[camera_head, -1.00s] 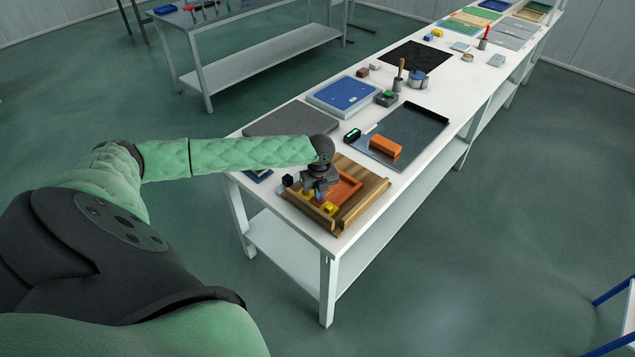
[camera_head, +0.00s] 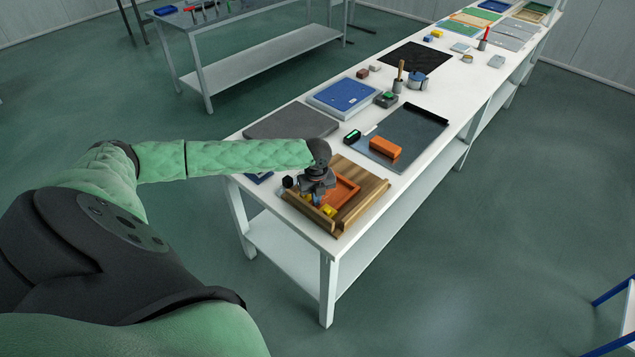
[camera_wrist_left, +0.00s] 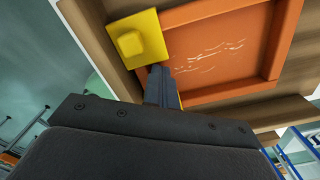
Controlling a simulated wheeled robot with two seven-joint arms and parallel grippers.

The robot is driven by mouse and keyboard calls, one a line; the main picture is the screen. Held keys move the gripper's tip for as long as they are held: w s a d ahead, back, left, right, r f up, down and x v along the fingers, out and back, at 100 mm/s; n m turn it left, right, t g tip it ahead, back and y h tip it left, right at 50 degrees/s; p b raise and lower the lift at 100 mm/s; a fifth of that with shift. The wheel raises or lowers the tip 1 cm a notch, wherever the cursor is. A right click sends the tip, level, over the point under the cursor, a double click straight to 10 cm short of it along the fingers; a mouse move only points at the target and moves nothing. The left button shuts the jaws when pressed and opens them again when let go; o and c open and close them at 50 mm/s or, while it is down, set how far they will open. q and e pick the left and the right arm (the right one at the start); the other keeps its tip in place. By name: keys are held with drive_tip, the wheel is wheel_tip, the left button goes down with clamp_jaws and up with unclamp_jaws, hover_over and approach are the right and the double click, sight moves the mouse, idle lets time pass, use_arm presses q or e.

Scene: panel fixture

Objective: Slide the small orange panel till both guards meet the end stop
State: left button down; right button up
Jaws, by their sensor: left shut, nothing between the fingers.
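The small orange panel (camera_head: 346,189) lies in a wooden fixture (camera_head: 374,190) at the near end of the white table. It has a raised orange rim, and pale scratch-like marks show on its face in the left wrist view (camera_wrist_left: 225,50). One yellow guard (camera_head: 329,211) sits at its near edge and shows as a stepped block in the wrist view (camera_wrist_left: 138,42). A second yellow guard (camera_head: 308,198) is partly hidden by my gripper. My left gripper (camera_head: 317,200) is shut and empty, its fingertips low at the panel's edge between the guards. I cannot tell whether they touch. The end stop is not clearly identifiable.
Beyond the fixture are an orange block (camera_head: 384,147) on a dark tray (camera_head: 415,128), a grey mat (camera_head: 290,122) and a blue panel (camera_head: 345,93). A small black piece (camera_head: 288,181) is left of the gripper. Free floor lies right of the table.

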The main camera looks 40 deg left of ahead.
use_arm(q)
drive_tip(key=shift+w, duration=0.45)
idle(0.3)
wheel_tip(320, 180, up, 7)
drive_tip(key=p, duration=0.6)
idle(0.4)
idle(0.4)
